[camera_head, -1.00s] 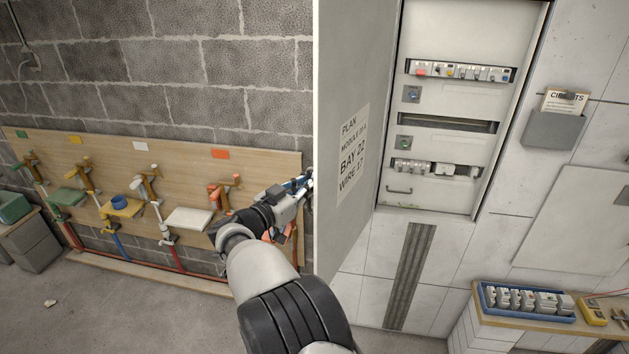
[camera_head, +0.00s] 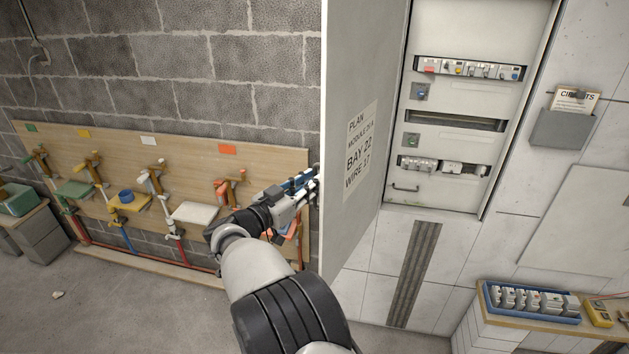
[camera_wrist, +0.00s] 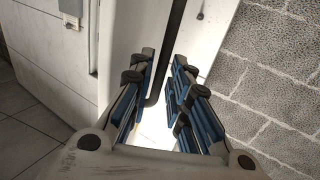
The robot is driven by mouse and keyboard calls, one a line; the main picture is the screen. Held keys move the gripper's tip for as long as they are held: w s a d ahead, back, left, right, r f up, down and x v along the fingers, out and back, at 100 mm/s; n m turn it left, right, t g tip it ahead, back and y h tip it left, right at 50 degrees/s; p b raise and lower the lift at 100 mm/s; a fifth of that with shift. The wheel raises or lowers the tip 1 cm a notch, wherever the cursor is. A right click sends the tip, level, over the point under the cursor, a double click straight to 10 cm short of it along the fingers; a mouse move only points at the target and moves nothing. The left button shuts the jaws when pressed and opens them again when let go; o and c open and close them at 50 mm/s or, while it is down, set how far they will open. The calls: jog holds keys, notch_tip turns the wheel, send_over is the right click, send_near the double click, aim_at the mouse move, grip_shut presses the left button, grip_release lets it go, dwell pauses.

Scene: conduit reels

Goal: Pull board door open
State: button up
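The board door (camera_head: 345,215) stands swung wide open from the wall cabinet (camera_head: 455,150), its labelled inner face toward the head camera. My gripper (camera_head: 312,180) is at the door's free edge, on the outer side; its tips are close to that edge in the head view. In the wrist view, my gripper (camera_wrist: 163,85) has its blue-padded fingers apart. A dark bar handle (camera_wrist: 176,30) on the pale door (camera_wrist: 140,20) runs down into the gap between the fingers. I cannot tell whether a finger touches it.
A wooden board (camera_head: 280,165) with coloured taps and small shelves is on the block wall at left. A document holder (camera_head: 562,128) is right of the cabinet. A bench (camera_head: 520,318) with a blue tray (camera_head: 490,300) stands at lower right. The floor at left is mostly clear.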

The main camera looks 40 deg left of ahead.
jog(key=s, duration=0.9)
jog(key=shift+s+a, duration=0.25)
jog(key=shift+s, duration=0.15)
